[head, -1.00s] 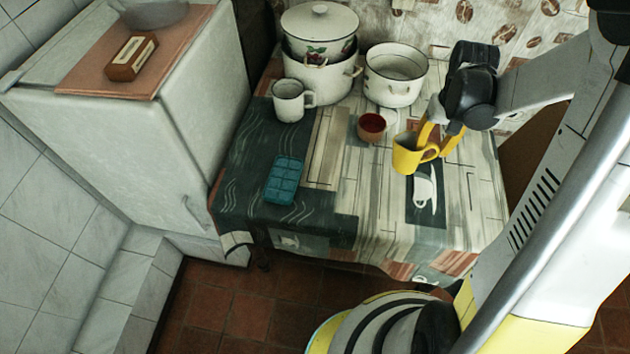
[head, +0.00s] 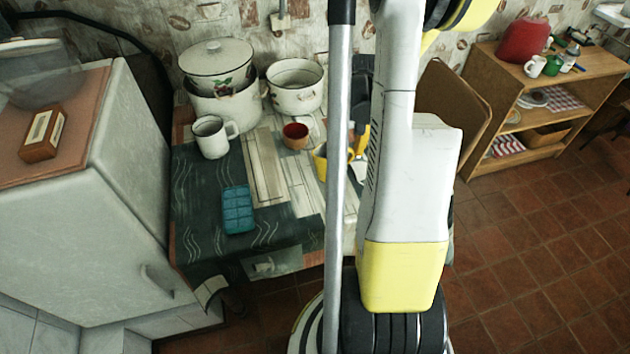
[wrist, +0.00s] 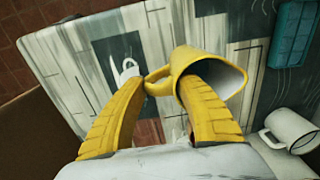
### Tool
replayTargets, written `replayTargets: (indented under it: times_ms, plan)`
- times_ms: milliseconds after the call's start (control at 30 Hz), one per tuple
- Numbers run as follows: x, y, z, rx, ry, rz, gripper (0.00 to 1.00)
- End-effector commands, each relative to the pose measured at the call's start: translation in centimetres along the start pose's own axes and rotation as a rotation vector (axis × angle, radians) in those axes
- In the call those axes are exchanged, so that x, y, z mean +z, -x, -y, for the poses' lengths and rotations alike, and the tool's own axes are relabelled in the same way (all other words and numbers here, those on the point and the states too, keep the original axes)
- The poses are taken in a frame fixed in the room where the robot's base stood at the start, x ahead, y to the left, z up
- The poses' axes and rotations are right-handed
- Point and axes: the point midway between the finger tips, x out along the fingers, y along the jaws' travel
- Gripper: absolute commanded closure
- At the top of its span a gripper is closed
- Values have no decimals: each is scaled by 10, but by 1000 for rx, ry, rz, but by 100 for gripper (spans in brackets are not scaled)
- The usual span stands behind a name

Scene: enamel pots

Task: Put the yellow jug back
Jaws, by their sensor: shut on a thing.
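The yellow jug (wrist: 208,62) is held by my gripper (wrist: 160,90) above the patterned tablecloth. In the wrist view the jug is tipped, with its mouth towards the lower right and its handle between the two yellow fingers. The right finger overlaps the jug's mouth and seems to reach inside; the left finger is on the handle side. In the head view the jug (head: 320,162) is over the right part of the table, mostly hidden behind my own column and arm. Whether it touches the table is hard to tell.
On the table (head: 262,262) stand a white mug (head: 212,137), a red-brown bowl (head: 295,135), a blue tray (head: 237,209), a white pot (head: 295,88) and stacked pots (head: 222,88). A fridge (head: 100,200) is left. A wooden shelf (head: 540,105) is right, with open floor before it.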

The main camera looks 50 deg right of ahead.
Motion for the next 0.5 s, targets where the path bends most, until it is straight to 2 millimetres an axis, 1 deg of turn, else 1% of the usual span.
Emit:
replayTargets:
  times_ms: [33, 100, 233, 367, 500]
  plan:
    - [-2, -12, 13, 0, 6, 0, 100]
    - [-5, -22, 29, 0, 5, 0, 100]
    - [-8, -35, 51, 0, 4, 0, 100]
    - [-10, -40, 61, 0, 2, 0, 100]
    - [-10, -48, 63, 0, 0, 0, 100]
